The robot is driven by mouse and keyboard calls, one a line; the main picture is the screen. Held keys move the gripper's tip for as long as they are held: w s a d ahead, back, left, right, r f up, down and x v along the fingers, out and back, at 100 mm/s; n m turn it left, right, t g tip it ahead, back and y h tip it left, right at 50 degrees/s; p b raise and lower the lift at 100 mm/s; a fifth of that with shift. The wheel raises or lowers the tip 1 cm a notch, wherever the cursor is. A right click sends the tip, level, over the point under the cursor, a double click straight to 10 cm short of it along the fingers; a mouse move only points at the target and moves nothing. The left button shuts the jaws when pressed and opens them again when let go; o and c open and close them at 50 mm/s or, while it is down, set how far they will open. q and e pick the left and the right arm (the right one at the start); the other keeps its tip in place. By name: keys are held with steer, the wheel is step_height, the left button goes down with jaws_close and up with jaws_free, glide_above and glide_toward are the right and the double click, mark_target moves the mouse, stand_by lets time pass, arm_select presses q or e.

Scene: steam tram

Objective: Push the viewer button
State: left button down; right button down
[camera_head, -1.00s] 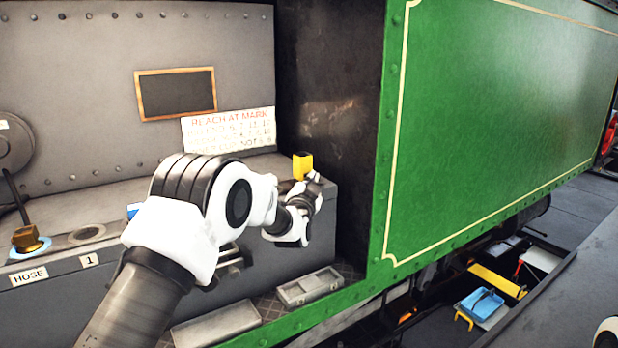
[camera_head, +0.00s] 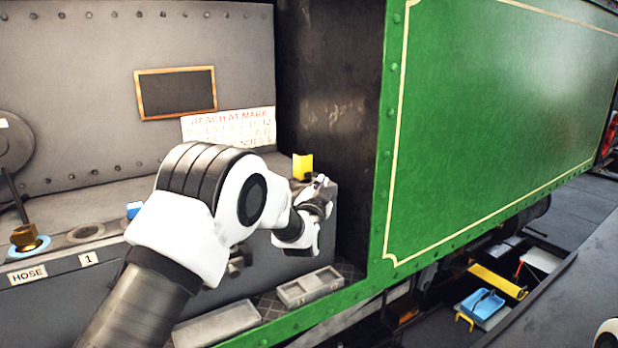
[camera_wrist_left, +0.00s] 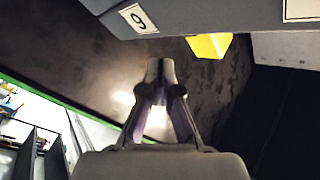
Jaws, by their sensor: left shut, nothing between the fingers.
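No part that I can clearly make out as the viewer button shows; my left arm hides part of the grey ledge front. A small yellow piece (camera_head: 302,167) stands at the right end of the ledge (camera_head: 330,215). It also shows at the top of the left wrist view (camera_wrist_left: 210,45). My left gripper (camera_head: 322,184) is just below and right of the yellow piece in the head view, near the ledge's right end. In the left wrist view its fingers (camera_wrist_left: 160,68) are together and empty, apart from the yellow piece. My right gripper is not in view.
A green side panel (camera_head: 490,120) stands to the right of a dark wall (camera_head: 325,90). Small grey trays (camera_head: 310,287) lie below the ledge. A hose fitting (camera_head: 25,237) is at the left. A number plate (camera_wrist_left: 138,18) shows in the wrist view.

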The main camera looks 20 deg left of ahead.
arm_select(q)
steer(key=shift+s+d, duration=0.85)
steer(key=shift+d, duration=0.3)
